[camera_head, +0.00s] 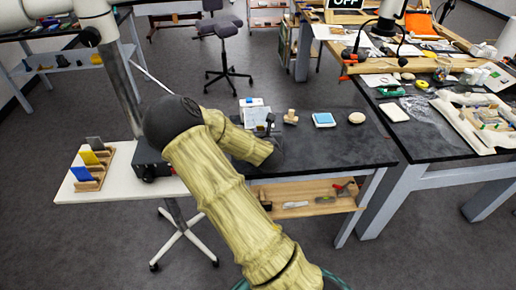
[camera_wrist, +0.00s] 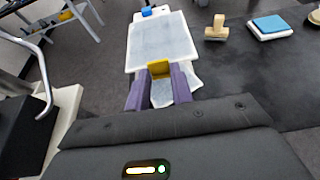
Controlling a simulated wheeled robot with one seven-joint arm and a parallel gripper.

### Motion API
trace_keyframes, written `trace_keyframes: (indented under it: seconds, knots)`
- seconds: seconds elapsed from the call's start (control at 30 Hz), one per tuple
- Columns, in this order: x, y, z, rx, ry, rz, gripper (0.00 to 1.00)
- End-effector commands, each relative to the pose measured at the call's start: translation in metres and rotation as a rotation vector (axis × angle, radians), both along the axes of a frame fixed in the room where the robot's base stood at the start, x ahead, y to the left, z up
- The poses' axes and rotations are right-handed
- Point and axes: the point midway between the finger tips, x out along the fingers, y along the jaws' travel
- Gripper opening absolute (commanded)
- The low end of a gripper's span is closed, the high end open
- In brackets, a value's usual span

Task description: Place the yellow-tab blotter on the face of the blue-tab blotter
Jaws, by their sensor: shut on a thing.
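My gripper (camera_wrist: 160,88), with purple fingers, is shut on the yellow tab (camera_wrist: 158,68) of the yellow-tab blotter. This flat pale panel (camera_wrist: 160,38) with a white border extends away from the fingers; in the head view its greyish face (camera_head: 257,117) shows in part past my arm. A blue tab (camera_wrist: 155,11) shows beyond its far edge, on a white strip of the blue-tab blotter (camera_head: 247,102). The rest of the blue-tab blotter is mostly hidden. I cannot tell whether the two blotters touch. A pale crumpled-looking sheet (camera_wrist: 183,85) shows under the fingers.
On the dark bench (camera_head: 340,143), a wooden-handled stamp (camera_head: 291,117), a blue-topped pad (camera_head: 324,119) and a round tan object (camera_head: 356,118) stand to the right. A rack with blue, yellow and grey plates (camera_head: 92,165) stands on the white side table (camera_head: 122,185).

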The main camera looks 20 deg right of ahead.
Motion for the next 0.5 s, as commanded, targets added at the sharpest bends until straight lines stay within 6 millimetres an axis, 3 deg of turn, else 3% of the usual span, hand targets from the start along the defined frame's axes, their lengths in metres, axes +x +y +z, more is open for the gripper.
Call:
trace_keyframes:
  seconds: [0.1,0.5]
  knots:
    - [-0.0002,-0.0011,-0.0182,0.000,0.000,-0.002,0.02]
    - [-0.0004,-0.0020,-0.0184,0.000,0.000,-0.003,0.02]
